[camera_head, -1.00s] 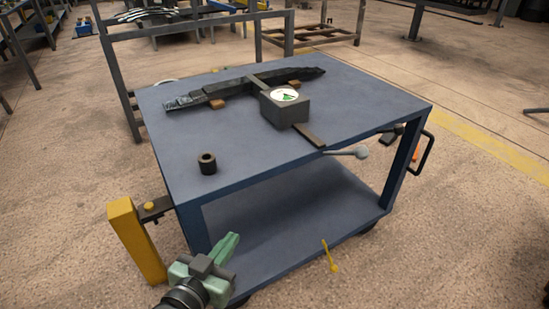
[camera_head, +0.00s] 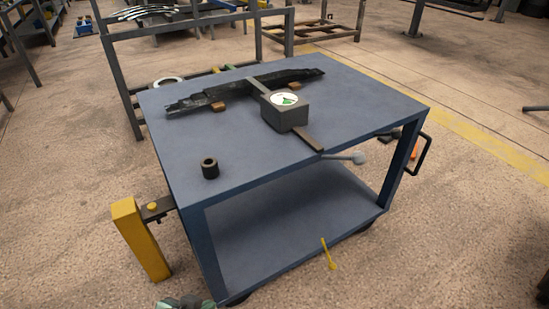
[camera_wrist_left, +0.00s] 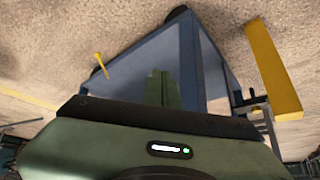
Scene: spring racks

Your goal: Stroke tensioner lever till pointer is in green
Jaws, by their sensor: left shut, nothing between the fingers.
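A grey box with a round dial (camera_head: 285,99) stands on the blue cart top (camera_head: 350,105). The dial has a white face with a green patch; the pointer is too small to read. A lever with a pale grey knob (camera_head: 358,158) sticks out to the right below the cart's front edge, under a flat bar from the box. My left gripper (camera_wrist_left: 162,88) is shut and empty in the left wrist view, pointing toward the cart's lower part. In the head view only its top shows at the bottom edge, well away from the lever. My right gripper is out of view.
A dark leaf spring (camera_head: 245,89) lies on wooden blocks behind the box. A black bushing (camera_head: 210,168) stands at the front left. A yellow post (camera_head: 141,240) is at the cart's left corner. A small yellow lever (camera_head: 328,255) sits at the lower shelf's front edge.

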